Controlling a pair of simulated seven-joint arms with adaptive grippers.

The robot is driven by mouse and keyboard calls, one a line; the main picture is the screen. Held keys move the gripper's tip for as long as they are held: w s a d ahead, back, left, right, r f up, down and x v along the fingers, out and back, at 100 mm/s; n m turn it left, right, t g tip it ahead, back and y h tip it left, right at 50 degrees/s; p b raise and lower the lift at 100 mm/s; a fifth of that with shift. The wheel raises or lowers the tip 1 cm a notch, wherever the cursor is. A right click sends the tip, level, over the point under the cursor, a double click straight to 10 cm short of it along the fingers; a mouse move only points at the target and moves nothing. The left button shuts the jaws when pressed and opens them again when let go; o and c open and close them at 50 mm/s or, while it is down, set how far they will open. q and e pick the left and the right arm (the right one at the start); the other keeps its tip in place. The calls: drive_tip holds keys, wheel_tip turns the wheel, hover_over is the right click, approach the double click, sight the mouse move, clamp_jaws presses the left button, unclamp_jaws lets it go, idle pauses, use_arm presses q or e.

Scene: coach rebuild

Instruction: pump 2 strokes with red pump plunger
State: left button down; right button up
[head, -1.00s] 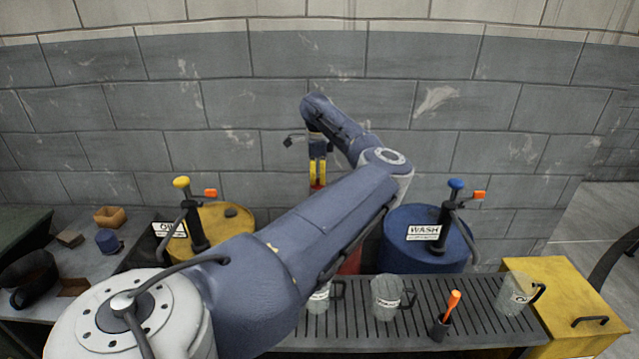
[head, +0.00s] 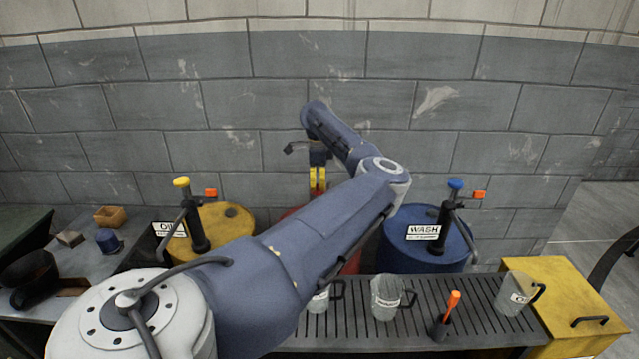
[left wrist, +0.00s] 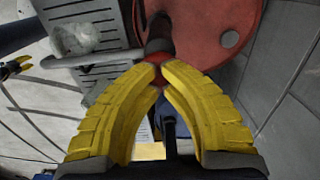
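The red drum (left wrist: 215,25) shows its lid in the left wrist view; in the head view it is mostly hidden behind my left arm. A dark pump body (left wrist: 158,38) rises from its lid. My left gripper (left wrist: 160,72) has its yellow fingers closed at the top of this pump. Bits of the red pump plunger (left wrist: 156,60) show at the fingertips; the rest is covered. In the head view the left gripper (head: 317,186) points down above the drum. A small yellow-tipped gripper, apparently my right one (left wrist: 17,68), shows at the left wrist view's edge, too small to read.
A yellow drum (head: 235,225) marked OIL stands left, and a blue drum (head: 400,250) marked WASH stands right, each with a pump. Clear jugs (head: 386,297) and an orange-handled tool (head: 453,302) stand on the slatted bench (head: 420,330). A yellow box (head: 560,285) is far right.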

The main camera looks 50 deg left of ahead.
use_arm(q)
drive_tip(key=shift+f, duration=1.45)
idle(1.1)
drive_tip(key=shift+r, duration=4.65)
drive_tip(key=shift+f, duration=0.2)
drive_tip(key=shift+f, duration=0.75)
drive_tip(key=shift+f, duration=0.35)
